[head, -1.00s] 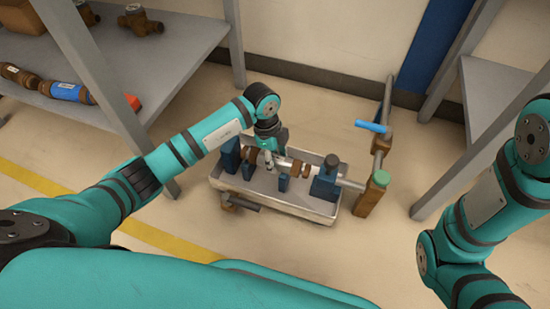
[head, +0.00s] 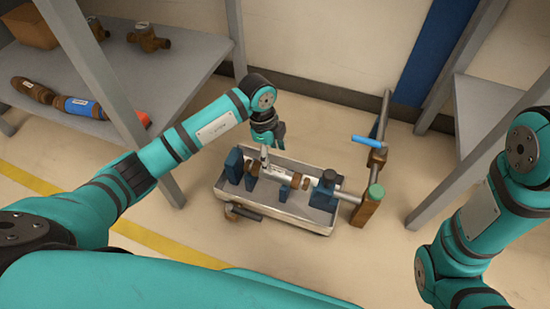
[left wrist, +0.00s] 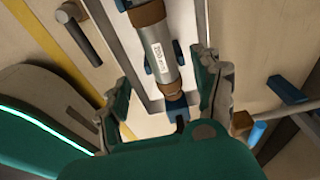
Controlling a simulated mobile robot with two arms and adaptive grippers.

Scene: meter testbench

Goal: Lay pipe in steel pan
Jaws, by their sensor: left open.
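A steel-grey pipe with brown fittings (head: 282,177) lies along the grey steel pan (head: 272,217) on the floor. It sits among dark blue supports. In the left wrist view the pipe (left wrist: 158,45) shows a white label, with a brown fitting at each end. My left gripper (head: 266,139) is open above the pan. In the left wrist view its fingers (left wrist: 163,72) stand wide apart on both sides of the pipe's line, with nothing held. A pale narrow piece below the gripper in the head view is too small to identify. My right arm shows, but its gripper is outside the frame.
A brown pipe stand with a blue lever (head: 369,142) rises at the pan's right end. A shelf (head: 190,65) at left holds brown fittings and a blue-banded part (head: 85,107). Another shelf (head: 485,105) stands at right.

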